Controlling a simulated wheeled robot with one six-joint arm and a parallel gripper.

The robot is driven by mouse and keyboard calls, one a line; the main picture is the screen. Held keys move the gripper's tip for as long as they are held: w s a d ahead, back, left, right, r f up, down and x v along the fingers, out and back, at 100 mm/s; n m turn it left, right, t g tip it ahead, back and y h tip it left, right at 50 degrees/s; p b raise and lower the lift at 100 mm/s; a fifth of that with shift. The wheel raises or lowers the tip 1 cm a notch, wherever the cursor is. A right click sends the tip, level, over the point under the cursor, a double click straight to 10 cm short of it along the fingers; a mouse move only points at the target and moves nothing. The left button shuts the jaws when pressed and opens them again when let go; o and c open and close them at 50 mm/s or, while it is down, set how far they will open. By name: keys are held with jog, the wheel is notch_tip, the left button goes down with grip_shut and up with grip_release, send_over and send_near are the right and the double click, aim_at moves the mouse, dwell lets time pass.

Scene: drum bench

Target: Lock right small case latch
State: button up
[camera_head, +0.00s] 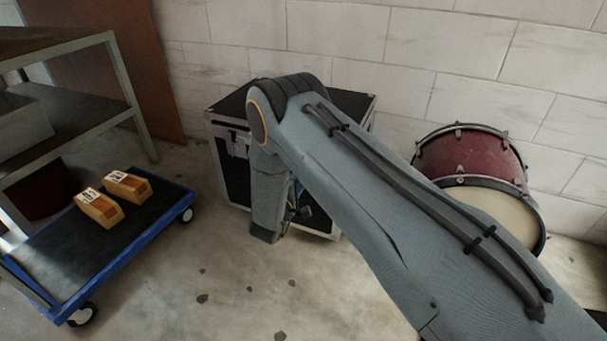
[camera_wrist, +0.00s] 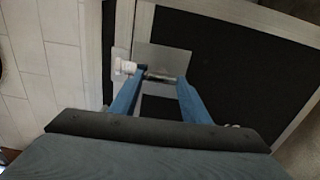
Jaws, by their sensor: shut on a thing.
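The small case (camera_head: 229,172) is black with silver metal edges and stands on the floor against the wall, partly hidden by my arm. A latch on its left side (camera_head: 238,141) shows in the head view. The right latch is hidden there by my arm. In the wrist view the case (camera_wrist: 235,65) fills the upper right, and a latch with a grey metal plate (camera_wrist: 166,57) sits at the panel edge. My gripper (camera_wrist: 161,79) has its blue fingers on either side of the latch's dark bar and is shut on it. A white round piece lies at the bar's left end.
A blue cart (camera_head: 150,232) with two wooden blocks (camera_head: 112,198) stands left, beside a metal shelf (camera_head: 60,42). Red drums (camera_head: 468,155) stand right of the case. The floor between cart and case is mostly clear, with small dark flecks.

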jog(key=o, duration=1)
jog(key=shift+o, duration=0.2)
jog(key=shift+s, duration=0.1)
jog(key=p+v, duration=0.1)
jog(key=v, duration=0.6)
jog(key=shift+s+a, duration=0.15)
jog(key=shift+s, duration=0.15)
